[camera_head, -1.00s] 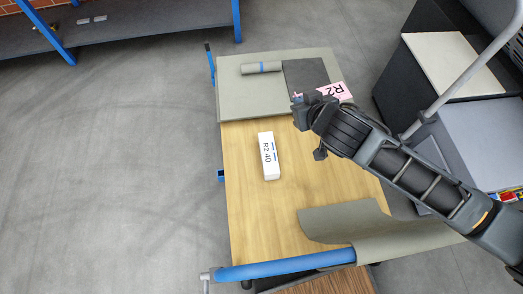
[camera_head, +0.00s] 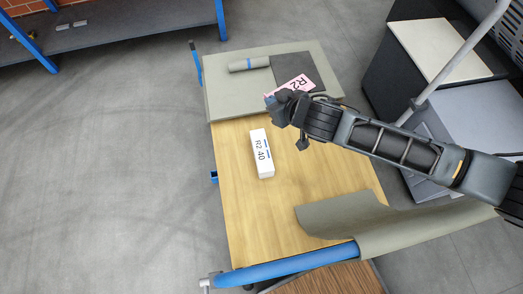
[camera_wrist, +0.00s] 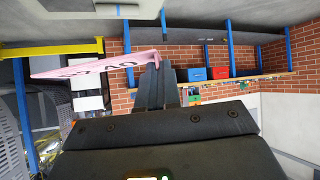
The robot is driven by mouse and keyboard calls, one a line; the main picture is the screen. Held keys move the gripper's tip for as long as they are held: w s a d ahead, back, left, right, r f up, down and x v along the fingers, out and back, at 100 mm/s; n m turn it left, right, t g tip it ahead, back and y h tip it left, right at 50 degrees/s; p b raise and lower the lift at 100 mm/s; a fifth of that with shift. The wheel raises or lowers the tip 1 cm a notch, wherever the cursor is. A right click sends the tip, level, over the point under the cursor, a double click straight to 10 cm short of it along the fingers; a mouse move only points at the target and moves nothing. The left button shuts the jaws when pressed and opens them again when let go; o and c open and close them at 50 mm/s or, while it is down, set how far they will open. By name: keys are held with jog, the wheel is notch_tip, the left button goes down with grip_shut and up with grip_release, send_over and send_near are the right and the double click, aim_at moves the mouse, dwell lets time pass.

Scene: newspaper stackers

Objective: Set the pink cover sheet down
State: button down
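The pink cover sheet (camera_head: 298,83), marked "R2", shows just beyond my gripper (camera_head: 272,101), over the dark square at the far end of the table. In the wrist view the pink sheet (camera_wrist: 95,66) reaches left from my fingertips (camera_wrist: 153,66), seen nearly edge-on. The fingers look closed together with the sheet's edge at their tips. The exact pinch is small and partly hidden, and I cannot tell whether the sheet touches the surface below.
A wooden table (camera_head: 240,215) carries a white "R2 40" block (camera_head: 262,153), a grey-green sheet (camera_head: 228,98), a roll with a blue band (camera_head: 249,64) and a dark square (camera_head: 302,64). Grey-green material (camera_head: 345,215) drapes near a blue roller (camera_head: 285,266). Dark machinery stands right.

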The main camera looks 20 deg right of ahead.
notch_tip(320, 180, down, 11)
jog(key=w+n+g+y+b, duration=0.1)
jog(key=n+y+b, duration=0.2)
jog(key=s+d+f+n+g+y+b, duration=0.3)
jog(key=s+d+f+n+g+b, duration=0.15)
jog(key=f, duration=0.35)
jog(key=s+d+f+n+g+y+b, duration=0.3)
jog(key=d+f+n+b, duration=0.25)
jog(key=f, duration=0.35)
jog(key=b, duration=0.6)
send_over(270, 164)
notch_tip(270, 164, down, 6)
jog(key=shift+d+f, duration=0.1)
jog(key=shift+f, duration=0.1)
jog(key=shift+f+b, duration=1.7)
jog(key=shift+f, duration=0.1)
